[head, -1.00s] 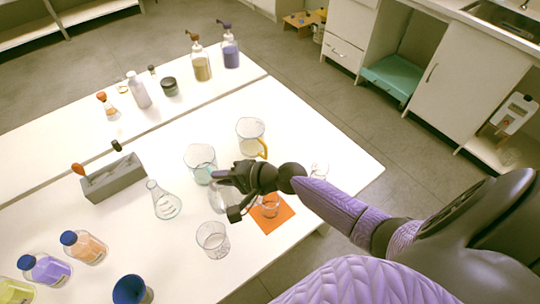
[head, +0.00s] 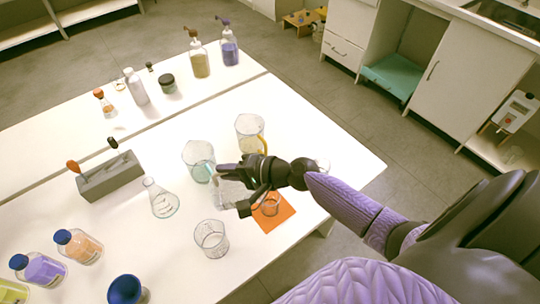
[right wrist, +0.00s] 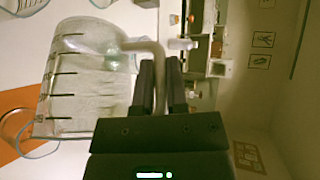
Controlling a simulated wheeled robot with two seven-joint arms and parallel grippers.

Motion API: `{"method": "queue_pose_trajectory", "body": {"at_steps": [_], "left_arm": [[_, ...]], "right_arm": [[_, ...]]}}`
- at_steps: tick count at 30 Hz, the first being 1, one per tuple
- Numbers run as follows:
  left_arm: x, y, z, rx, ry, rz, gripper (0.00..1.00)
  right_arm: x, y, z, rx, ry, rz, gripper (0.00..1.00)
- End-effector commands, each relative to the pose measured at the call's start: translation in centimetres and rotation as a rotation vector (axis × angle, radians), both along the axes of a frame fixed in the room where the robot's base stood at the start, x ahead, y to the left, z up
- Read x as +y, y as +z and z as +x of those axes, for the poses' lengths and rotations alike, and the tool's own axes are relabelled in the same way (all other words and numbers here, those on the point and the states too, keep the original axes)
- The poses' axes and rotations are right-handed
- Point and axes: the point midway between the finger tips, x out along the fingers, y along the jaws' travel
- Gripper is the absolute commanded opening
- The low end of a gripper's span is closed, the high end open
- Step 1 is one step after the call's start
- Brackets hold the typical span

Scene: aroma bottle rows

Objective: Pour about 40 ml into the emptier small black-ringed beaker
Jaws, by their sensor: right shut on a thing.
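My right gripper (head: 233,187) is shut on the handle of a clear jug; it also shows in the right wrist view (right wrist: 161,82). The jug (right wrist: 80,85) has black measuring lines and hangs beside the fingers, above the table; its liquid level is unclear. In the head view the hand partly hides it. A small clear beaker (head: 270,206) stands on an orange mat (head: 284,217), just right of the gripper. Another small beaker (head: 211,240) stands in front of it. A third small vessel (head: 321,166) is mostly behind my arm. Ring colours and fill levels are too small to tell. My left gripper is out of view.
A large beaker (head: 198,160) and a yellow-handled jug (head: 250,134) stand just behind the gripper. A flask (head: 160,200), a grey rack (head: 110,177) and capped bottles (head: 78,246) are to the left. A blue-topped vessel (head: 125,289) is at the front.

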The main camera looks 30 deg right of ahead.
Motion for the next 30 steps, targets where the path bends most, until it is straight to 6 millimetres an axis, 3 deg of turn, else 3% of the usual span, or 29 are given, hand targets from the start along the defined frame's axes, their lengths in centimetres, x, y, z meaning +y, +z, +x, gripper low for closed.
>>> {"method": "queue_pose_trajectory", "body": {"at_steps": [10, 30], "left_arm": [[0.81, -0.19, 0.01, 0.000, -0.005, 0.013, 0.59], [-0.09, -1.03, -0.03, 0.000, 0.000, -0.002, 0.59]], "right_arm": [[-0.13, 0.03, -0.09, -0.004, 0.001, 0.007, 0.00], [-0.64, 0.18, -0.30, -0.014, -0.002, 0.033, 0.00]]}}
